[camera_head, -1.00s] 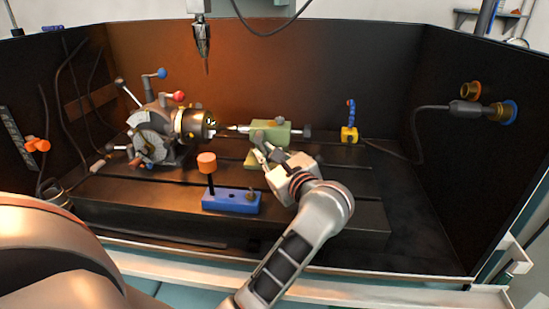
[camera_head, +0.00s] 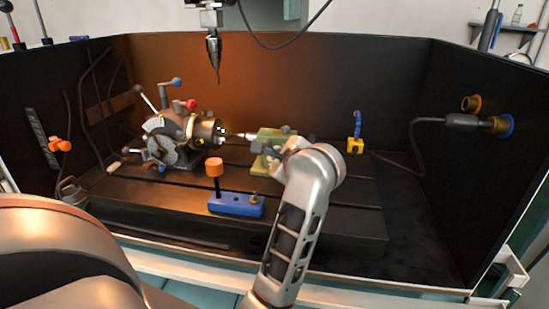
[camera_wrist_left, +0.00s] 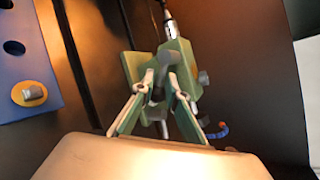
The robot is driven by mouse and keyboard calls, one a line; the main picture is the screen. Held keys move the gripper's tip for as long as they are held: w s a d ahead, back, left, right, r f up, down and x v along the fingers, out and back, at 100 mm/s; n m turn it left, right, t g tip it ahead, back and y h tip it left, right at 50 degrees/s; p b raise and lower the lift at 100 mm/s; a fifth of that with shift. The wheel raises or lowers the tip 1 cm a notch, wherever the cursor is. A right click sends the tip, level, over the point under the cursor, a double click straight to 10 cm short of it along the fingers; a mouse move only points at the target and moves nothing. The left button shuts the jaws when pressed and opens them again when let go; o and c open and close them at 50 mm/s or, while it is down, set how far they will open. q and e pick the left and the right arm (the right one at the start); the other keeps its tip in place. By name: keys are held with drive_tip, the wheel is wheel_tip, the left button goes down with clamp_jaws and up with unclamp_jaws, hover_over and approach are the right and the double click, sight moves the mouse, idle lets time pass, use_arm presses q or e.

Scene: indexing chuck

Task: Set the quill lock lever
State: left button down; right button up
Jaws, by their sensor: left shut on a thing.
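The green tailstock (camera_head: 270,138) stands on the slotted bed, its pointed centre facing the indexing chuck (camera_head: 207,132). In the left wrist view the tailstock (camera_wrist_left: 182,55) lies straight ahead, with a grey knob on its side. My left gripper (camera_wrist_left: 160,82) is at the tailstock, its two fingers angled inward and shut on a small part there, apparently the quill lock lever. The lever itself is mostly hidden by the fingertips. In the head view my arm's wrist covers much of the gripper. My right gripper is not in view.
A blue block (camera_head: 228,204) with an orange-capped post (camera_head: 214,170) sits at the bed's front, left of my arm. A spindle (camera_head: 213,50) hangs above. A yellow base with a blue hose (camera_head: 355,146) stands right of the tailstock. The bed's right end is clear.

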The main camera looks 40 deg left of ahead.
use_arm(q)
drive_tip(key=shift+w+d+n+h, duration=0.2)
drive_tip(key=shift+d+n+h, duration=0.25)
drive_tip(key=shift+h, duration=0.25)
drive_tip(key=shift+r, duration=0.1)
drive_tip(key=c, duration=2.2)
unclamp_jaws()
drive_tip(key=shift+c, duration=0.2)
drive_tip(key=shift+w+r, duration=0.1)
drive_tip(key=shift+w, duration=0.1)
